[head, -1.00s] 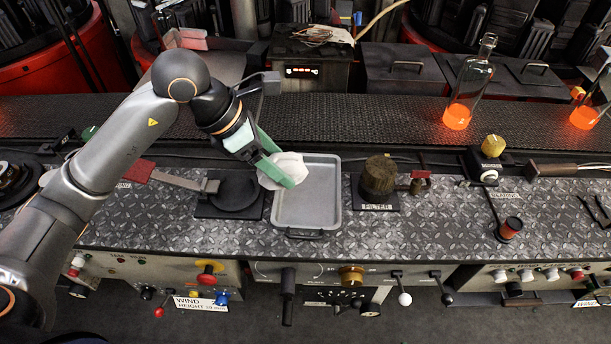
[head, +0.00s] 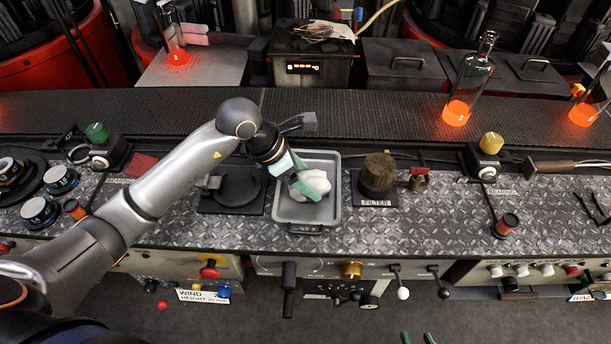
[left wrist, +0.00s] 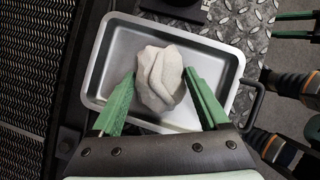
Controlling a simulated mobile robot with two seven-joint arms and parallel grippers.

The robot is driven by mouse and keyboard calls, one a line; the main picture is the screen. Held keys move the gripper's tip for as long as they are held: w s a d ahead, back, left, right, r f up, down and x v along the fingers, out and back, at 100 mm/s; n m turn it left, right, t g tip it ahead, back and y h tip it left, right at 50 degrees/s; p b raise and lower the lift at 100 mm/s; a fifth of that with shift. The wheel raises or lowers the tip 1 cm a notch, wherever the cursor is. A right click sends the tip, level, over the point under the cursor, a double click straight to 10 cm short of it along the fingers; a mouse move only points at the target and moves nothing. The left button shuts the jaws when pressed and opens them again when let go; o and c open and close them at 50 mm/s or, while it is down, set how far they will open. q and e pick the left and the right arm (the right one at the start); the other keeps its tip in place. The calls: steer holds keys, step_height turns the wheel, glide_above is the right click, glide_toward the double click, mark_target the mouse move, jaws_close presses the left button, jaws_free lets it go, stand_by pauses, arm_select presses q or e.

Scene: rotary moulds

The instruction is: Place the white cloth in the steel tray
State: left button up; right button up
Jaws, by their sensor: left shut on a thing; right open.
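The white cloth (head: 318,180) is a crumpled bundle within the outline of the steel tray (head: 292,214) in the head view. In the left wrist view the cloth (left wrist: 160,75) lies over the middle of the tray (left wrist: 118,45). My left gripper (head: 306,190) has its green fingers on either side of the cloth and is shut on it. I cannot tell whether the cloth touches the tray floor. Only the green fingertips of my right gripper (head: 417,339) show, apart and empty, at the bottom edge of the head view.
A dark round plate (head: 238,187) is left of the tray, and a brown filter block (head: 379,173) is right of it. Knobs and levers line the front panel. A dark conveyor belt (head: 380,120) runs behind, with a glowing bottle (head: 466,85) on it.

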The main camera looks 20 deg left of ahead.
arm_select(q)
steer(key=shift+f, duration=0.1)
steer(key=o, duration=1.1)
steer(key=shift+c, duration=0.2)
steer(key=shift+r, duration=0.25)
steer(key=v, duration=1.2)
steer(key=shift+f, duration=0.1)
